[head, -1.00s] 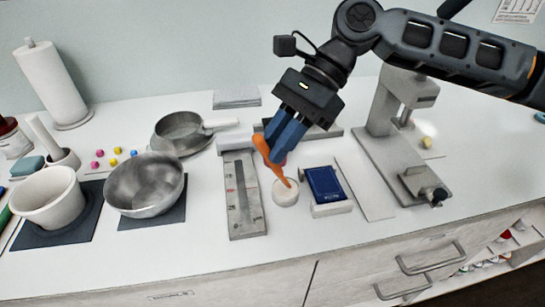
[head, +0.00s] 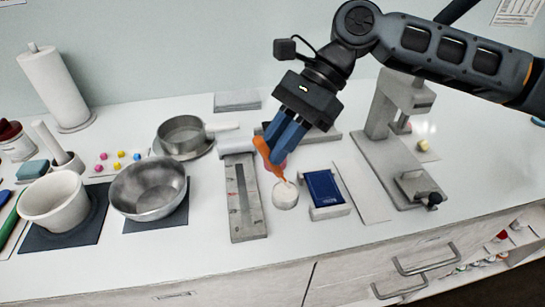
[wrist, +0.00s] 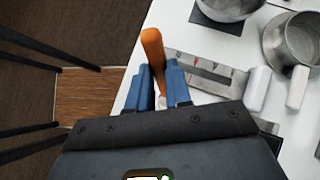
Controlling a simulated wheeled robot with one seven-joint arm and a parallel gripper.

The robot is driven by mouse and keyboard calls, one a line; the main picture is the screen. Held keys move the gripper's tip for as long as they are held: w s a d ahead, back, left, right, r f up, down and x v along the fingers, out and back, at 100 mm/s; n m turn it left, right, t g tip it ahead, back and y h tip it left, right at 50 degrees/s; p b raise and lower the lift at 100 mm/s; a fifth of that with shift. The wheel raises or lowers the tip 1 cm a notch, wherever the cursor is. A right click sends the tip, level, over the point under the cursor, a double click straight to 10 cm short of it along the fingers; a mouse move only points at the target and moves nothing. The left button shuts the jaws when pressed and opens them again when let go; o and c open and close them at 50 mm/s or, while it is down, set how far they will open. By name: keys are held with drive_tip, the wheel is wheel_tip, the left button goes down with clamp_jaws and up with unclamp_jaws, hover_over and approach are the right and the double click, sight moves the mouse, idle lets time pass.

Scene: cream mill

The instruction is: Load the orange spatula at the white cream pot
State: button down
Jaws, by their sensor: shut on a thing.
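My gripper (head: 286,140) is shut on the orange spatula (head: 264,150), which points down and to the right. The spatula's lower tip is at the white cream pot (head: 285,196), a small round pot on the counter; from this angle I cannot tell whether the tip touches the cream. In the wrist view the orange spatula (wrist: 152,48) stands up between the blue fingers of my gripper (wrist: 160,85). The cream pot is mostly hidden there.
A grey slotted board (head: 245,215) lies left of the pot and a blue-topped scale (head: 325,190) right of it. A grey press stand (head: 400,165) is farther right. A steel bowl (head: 148,190) and white mortar (head: 55,203) stand on dark mats at left.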

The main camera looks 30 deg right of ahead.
drive_tip(key=shift+r+p, duration=2.25)
